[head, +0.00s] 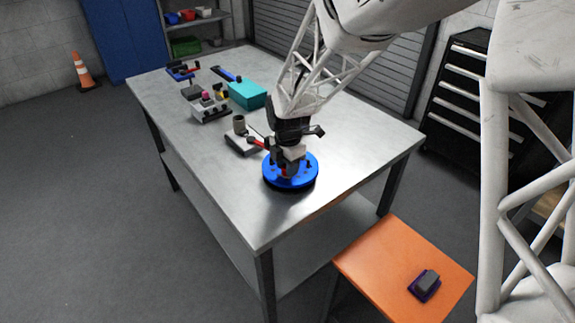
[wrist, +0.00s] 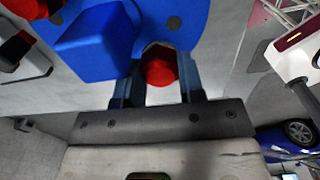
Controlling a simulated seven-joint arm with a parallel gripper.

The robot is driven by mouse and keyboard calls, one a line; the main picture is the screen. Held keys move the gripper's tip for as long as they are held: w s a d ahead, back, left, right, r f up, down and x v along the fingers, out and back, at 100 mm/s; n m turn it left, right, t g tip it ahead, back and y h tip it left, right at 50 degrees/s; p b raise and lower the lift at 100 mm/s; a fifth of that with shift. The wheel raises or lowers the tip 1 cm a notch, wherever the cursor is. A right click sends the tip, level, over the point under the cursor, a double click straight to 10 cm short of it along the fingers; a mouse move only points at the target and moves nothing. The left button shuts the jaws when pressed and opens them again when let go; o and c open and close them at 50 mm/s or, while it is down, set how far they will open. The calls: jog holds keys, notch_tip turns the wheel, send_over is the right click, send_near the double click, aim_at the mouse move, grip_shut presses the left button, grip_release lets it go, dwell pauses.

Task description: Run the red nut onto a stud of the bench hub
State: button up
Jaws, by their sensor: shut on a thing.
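The bench hub (head: 305,182) is a round blue disc on a dark base near the front of the metal bench. Its blue face (wrist: 188,12) and a raised blue part (wrist: 95,42) fill the top of the wrist view. A dark round spot shows on that face. My gripper (head: 287,170) is over the hub, pointing down. In the wrist view my gripper (wrist: 158,82) is shut on the red nut (wrist: 159,70), one finger on each side. The nut is close to the hub face; whether it is on a stud cannot be told.
A light block with a red-handled tool (head: 255,142) and an olive cup (head: 239,124) are just left of the hub. A teal box (head: 248,95) and several fixtures stand farther back. An orange stool (head: 375,262) is in front. The bench's front left is clear.

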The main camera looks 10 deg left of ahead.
jog(key=shift+f, duration=0.2)
dwell(0.4)
jog(key=m, duration=0.2)
jog(key=shift+m, duration=0.9)
grip_shut()
jog(key=o, duration=0.9)
grip_release()
jog(key=shift+d, duration=0.1)
jog(key=shift+c, duration=0.2)
jog(key=shift+w, duration=0.1)
